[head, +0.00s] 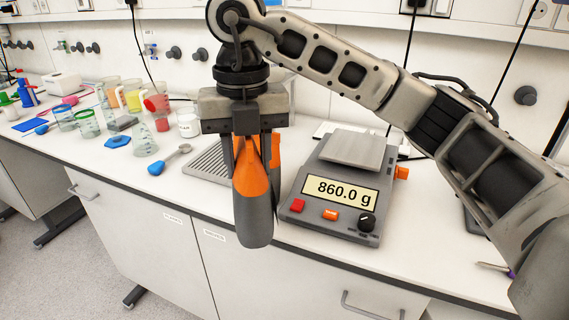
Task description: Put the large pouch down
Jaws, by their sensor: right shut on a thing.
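My left gripper is not in view.
A ribbed grey rack (207,163) lies partly behind the gripper. Left of it are a blue-handled spoon (170,160), a glass flask (145,141), a white jar (187,124), several beakers and a blue lid (118,141). The white counter's front strip (188,188) is clear.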

